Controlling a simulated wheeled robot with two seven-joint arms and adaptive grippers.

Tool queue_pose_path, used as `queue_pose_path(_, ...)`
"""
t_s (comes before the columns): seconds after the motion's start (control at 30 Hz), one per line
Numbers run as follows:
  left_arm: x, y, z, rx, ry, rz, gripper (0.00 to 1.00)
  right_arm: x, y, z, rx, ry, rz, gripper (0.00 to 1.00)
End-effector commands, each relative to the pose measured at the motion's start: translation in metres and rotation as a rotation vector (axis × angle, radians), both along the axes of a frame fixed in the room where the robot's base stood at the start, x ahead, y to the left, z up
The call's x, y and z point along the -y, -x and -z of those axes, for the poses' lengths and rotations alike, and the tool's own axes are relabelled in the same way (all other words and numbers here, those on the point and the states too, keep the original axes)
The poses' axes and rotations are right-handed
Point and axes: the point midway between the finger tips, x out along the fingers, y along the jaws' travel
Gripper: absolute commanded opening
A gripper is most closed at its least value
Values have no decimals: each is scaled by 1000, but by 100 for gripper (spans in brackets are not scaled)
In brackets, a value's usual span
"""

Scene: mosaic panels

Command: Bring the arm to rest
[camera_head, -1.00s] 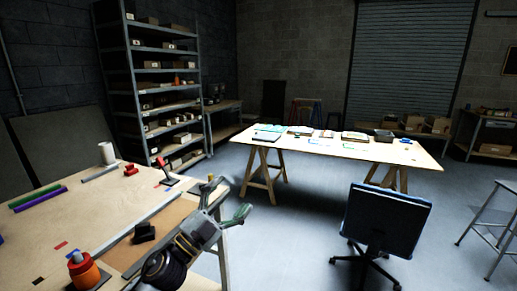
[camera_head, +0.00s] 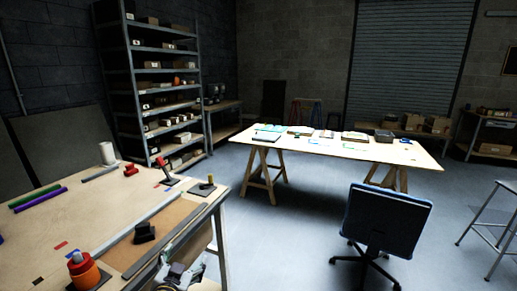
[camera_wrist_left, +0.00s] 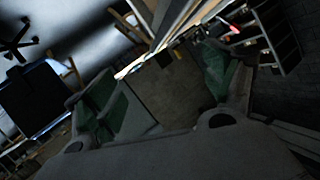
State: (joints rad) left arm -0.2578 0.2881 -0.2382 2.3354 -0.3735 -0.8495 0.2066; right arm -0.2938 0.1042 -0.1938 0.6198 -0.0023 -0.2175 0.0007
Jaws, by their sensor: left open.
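My left gripper (camera_head: 182,272) is low in the head view, at the near edge of the workbench (camera_head: 105,210), partly cut off by the frame's bottom. In the left wrist view its two green-padded fingers (camera_wrist_left: 160,85) stand apart with nothing between them. A yellow-handled tool on a dark base (camera_head: 203,188) stands at the bench's right corner, clear of the gripper. A black block (camera_head: 144,232) lies on the bench just beyond the gripper. My right gripper is not in view.
An orange container (camera_head: 86,274) stands at the bench's near left. A red-handled tool (camera_head: 166,172) and a white roll (camera_head: 107,153) are at the far side.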

Motion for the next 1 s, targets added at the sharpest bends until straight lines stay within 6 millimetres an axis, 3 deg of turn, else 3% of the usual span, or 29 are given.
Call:
queue_pose_path(0.2,-12,46,60,-263,58,-64,84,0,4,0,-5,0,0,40)
queue_pose_path(0.5,-14,126,125,-617,125,-99,84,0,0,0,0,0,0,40)
queue_pose_path(0.7,-11,164,145,-767,150,-96,84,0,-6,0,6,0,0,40)
queue_pose_path(1.0,-7,205,160,-915,175,-84,84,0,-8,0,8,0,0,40)
